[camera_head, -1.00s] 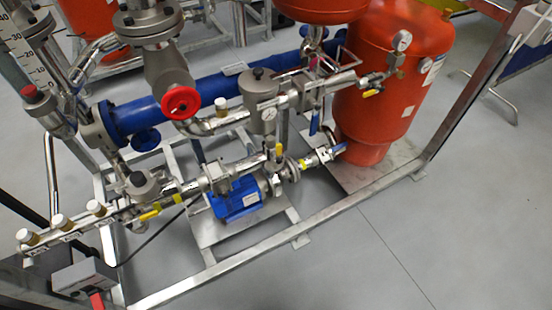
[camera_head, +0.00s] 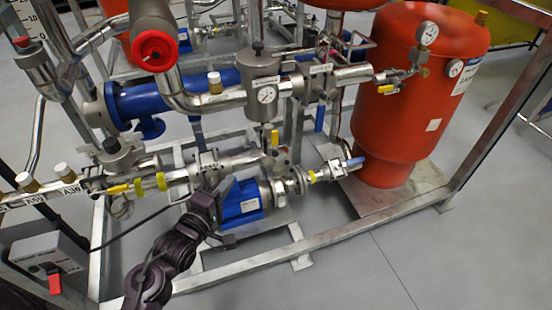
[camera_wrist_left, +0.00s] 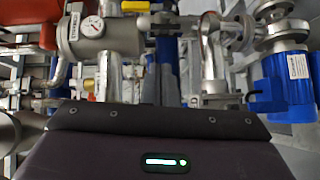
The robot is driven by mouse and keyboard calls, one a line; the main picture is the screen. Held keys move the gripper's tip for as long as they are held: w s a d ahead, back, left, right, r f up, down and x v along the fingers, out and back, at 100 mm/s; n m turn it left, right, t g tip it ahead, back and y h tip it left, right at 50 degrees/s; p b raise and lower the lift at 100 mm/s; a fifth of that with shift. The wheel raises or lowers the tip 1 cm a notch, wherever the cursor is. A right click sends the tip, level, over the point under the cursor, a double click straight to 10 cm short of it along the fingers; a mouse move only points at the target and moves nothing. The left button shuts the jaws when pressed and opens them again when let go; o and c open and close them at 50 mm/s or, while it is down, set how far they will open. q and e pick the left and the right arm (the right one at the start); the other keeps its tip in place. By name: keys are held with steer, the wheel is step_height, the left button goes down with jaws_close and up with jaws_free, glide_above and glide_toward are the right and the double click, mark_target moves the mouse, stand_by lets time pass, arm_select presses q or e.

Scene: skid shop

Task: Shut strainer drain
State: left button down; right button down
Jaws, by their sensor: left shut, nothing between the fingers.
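The strainer appears to be the upright grey steel pot (camera_head: 262,68) with a round gauge on its front; its label is too small to read. The likely drain is the small valve below it with an upright yellow lever (camera_head: 275,138). In the left wrist view the gauged steel body (camera_wrist_left: 118,36) is at upper left. My left gripper (camera_head: 222,190) is at the end of the dark arm, by the blue motor, below and left of that lever and apart from it. It is shut and empty; its fingertips are hard to make out. My right gripper is not in view.
The blue pump motor (camera_head: 242,203) stands close beside my left gripper. A red tank (camera_head: 405,110) stands at right. The skid's steel front rail (camera_head: 330,240) crosses below. A grey box with a red switch (camera_head: 54,284) is at lower left.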

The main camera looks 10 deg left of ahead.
arm_select(q)
steer(key=r, duration=0.3)
steer(key=shift+s+d+r+n+t, duration=0.1)
steer(key=shift+s+d+n+t, duration=0.05)
steer(key=shift+d+n+t, duration=0.2)
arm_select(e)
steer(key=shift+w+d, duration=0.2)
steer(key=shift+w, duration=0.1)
arm_select(q)
steer(key=shift+a, duration=0.1)
glide_toward(275, 145)
steer(key=w+a+r, duration=0.2)
steer(key=w+a, duration=0.2)
steer(key=w, duration=0.1)
steer(key=shift+w+d+f+b, duration=0.1)
steer(key=shift+w+d+b, duration=0.25)
steer(key=shift+d, duration=0.5)
steer(key=shift+w+d+f+b, duration=0.1)
steer(key=shift+w+d, duration=0.35)
steer(key=shift+d, duration=0.4)
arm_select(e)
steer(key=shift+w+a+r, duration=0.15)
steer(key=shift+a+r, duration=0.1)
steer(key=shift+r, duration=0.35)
arm_select(q)
steer(key=shift+r, duration=0.1)
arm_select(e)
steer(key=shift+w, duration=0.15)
